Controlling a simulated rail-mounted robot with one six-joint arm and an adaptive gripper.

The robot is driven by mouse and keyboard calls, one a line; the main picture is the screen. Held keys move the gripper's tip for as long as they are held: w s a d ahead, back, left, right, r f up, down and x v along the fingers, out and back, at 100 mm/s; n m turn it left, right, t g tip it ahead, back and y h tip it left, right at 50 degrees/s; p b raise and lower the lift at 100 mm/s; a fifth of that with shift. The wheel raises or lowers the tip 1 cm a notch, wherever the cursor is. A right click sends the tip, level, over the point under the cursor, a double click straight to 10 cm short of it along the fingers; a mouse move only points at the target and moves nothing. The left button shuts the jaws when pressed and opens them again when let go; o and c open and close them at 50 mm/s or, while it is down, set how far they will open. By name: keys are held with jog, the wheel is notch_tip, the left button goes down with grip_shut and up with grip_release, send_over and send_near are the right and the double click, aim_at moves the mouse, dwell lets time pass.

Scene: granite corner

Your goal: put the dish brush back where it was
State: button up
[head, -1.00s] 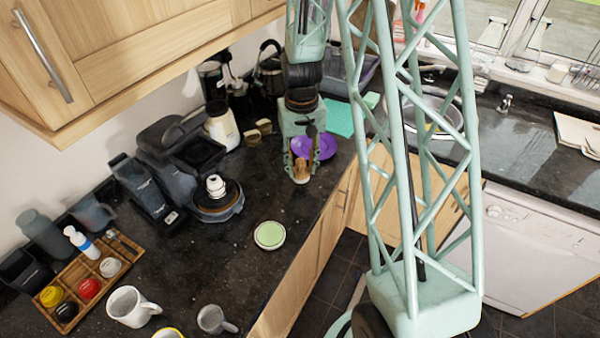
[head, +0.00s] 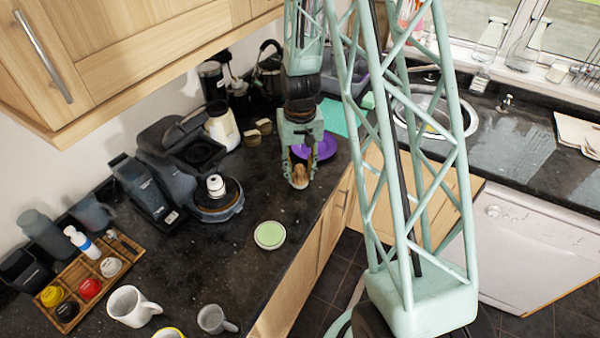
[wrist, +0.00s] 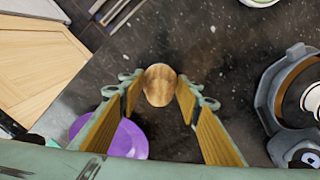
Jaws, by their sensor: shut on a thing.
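The dish brush (wrist: 160,85) shows as a rounded wooden piece between my fingertips in the wrist view. In the head view the brush (head: 300,175) is a small tan shape at the lower end of my gripper (head: 299,180). My gripper (wrist: 161,88) is shut on the brush and holds it over the dark granite counter, left of and in front of the purple plate (head: 325,147). I cannot tell whether the brush touches the counter. The rest of the brush is hidden from view.
A coffee machine (head: 215,200) stands to the left. A green-topped round dish (head: 269,235) lies nearer on the counter. A turquoise mat (head: 342,116) and the sink (head: 437,113) are behind. Bare counter lies between the gripper and the green-topped dish.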

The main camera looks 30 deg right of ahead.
jog(key=shift+f, duration=0.25)
jog(key=o, duration=0.9)
jog(key=shift+r, duration=0.1)
jog(key=shift+r, duration=0.15)
jog(key=shift+r, duration=6)
jog(key=shift+r, duration=0.15)
